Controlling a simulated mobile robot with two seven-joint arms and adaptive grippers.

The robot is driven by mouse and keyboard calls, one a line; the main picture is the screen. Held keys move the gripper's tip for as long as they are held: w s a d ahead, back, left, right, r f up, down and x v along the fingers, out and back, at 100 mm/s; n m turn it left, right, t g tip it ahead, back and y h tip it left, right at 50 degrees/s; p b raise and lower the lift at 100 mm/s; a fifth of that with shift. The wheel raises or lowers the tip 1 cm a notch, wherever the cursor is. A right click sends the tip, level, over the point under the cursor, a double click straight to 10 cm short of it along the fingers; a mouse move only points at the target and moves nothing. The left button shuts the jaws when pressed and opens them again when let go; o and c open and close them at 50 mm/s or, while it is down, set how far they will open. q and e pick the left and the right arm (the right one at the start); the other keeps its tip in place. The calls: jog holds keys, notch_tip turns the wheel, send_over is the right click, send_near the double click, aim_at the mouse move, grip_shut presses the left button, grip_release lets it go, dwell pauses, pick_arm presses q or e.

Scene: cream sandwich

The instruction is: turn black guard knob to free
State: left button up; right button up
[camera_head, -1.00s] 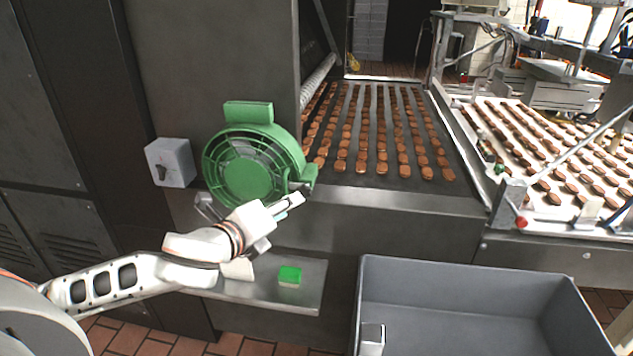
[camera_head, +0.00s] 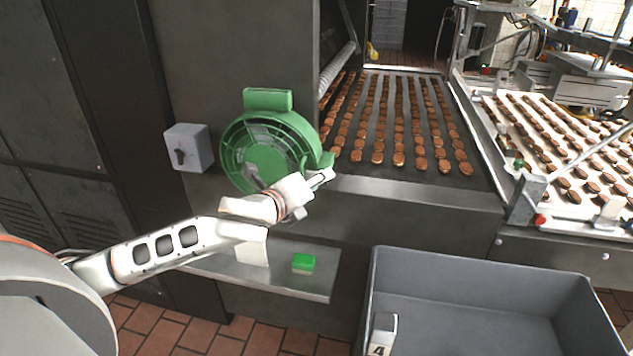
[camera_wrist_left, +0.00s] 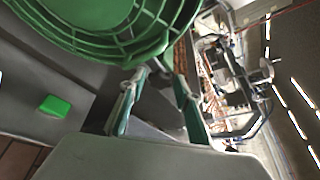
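The round green fan guard (camera_head: 268,150) stands against the grey machine wall; its underside fills the top of the left wrist view (camera_wrist_left: 100,25). My left gripper (camera_head: 322,177) is at the guard's lower right edge, by a green bracket. In the left wrist view its fingers (camera_wrist_left: 157,108) are spread, with a gap between them and nothing clearly held. I cannot make out a black guard knob there; it may be hidden by the gripper. A grey box (camera_head: 189,147) with a dark knob (camera_head: 180,157) is on the wall left of the guard. My right gripper is not in view.
A metal shelf (camera_head: 225,272) below the guard holds a green block (camera_head: 303,263) and a white piece (camera_head: 252,250). A grey bin (camera_head: 470,270) stands at front right. The conveyor (camera_head: 478,185) with rows of brown biscuits lies behind and right of the gripper.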

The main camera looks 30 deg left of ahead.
pick_arm(q)
jog(key=c, duration=0.8)
jog(key=shift+c, duration=0.2)
jog(key=shift+f+n, duration=0.1)
jog(key=shift+n, duration=0.2)
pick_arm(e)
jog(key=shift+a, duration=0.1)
pick_arm(q)
jog(key=n+t+b, duration=0.2)
jog(key=n, duration=0.3)
jog(key=n+t+b, duration=0.2)
jog(key=n, duration=0.3)
jog(key=f+n+t+b, duration=0.1)
jog(key=n+t+b, duration=0.1)
jog(key=n, duration=0.4)
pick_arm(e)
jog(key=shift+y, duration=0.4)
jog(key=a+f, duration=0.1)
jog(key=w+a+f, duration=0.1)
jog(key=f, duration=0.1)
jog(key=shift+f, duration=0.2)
pick_arm(q)
jog(key=shift+n, duration=0.4)
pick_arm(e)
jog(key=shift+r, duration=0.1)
